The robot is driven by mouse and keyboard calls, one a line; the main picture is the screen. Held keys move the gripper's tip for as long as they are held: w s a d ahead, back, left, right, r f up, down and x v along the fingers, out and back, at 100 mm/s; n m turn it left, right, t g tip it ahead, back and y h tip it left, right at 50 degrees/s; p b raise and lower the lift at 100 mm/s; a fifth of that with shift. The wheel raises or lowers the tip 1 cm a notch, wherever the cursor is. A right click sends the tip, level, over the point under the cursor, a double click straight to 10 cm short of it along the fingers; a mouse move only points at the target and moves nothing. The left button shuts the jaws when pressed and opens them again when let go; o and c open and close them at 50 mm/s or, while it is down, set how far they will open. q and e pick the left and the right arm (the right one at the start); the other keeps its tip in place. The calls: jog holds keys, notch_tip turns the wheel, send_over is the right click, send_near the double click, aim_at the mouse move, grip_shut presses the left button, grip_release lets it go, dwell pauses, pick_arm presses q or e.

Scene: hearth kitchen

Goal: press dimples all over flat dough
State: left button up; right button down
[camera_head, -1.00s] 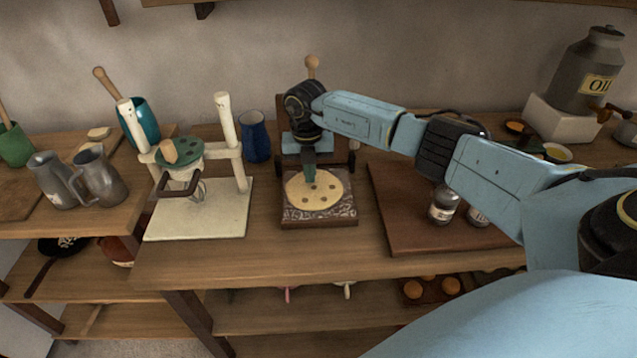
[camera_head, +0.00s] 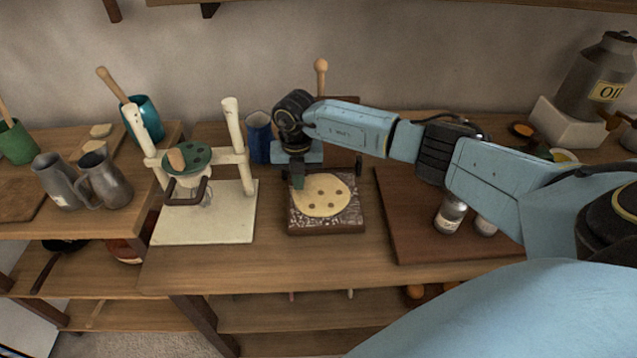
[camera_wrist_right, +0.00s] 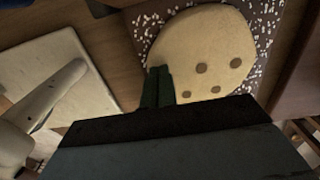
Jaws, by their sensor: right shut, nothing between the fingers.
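The flat, round, pale dough (camera_head: 328,201) lies on a dark, white-speckled square board (camera_head: 326,228) near the table's front edge. Several dark round dimples show in it. My right gripper (camera_head: 298,185) points down at the dough's left back edge in the head view. Its green fingers (camera_wrist_right: 158,85) are shut together and hold nothing. They overlap the dough's edge in the wrist view; I cannot tell if they touch it. My left gripper is out of view.
A white press frame (camera_head: 205,215) with a green disc stands to the left of the board. A brown cutting board (camera_head: 410,240) with two small jars (camera_head: 450,214) lies to the right. A blue cup (camera_head: 259,135) stands behind.

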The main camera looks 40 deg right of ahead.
jog(key=shift+s+d+f, duration=0.1)
jog(key=shift+s+d, duration=0.05)
jog(key=shift+s, duration=0.25)
jog(key=shift+f, duration=0.3)
jog(key=shift+s+f, duration=0.1)
jog(key=shift+s, duration=0.05)
dwell(0.7)
jog(key=shift+r, duration=0.3)
dwell(0.3)
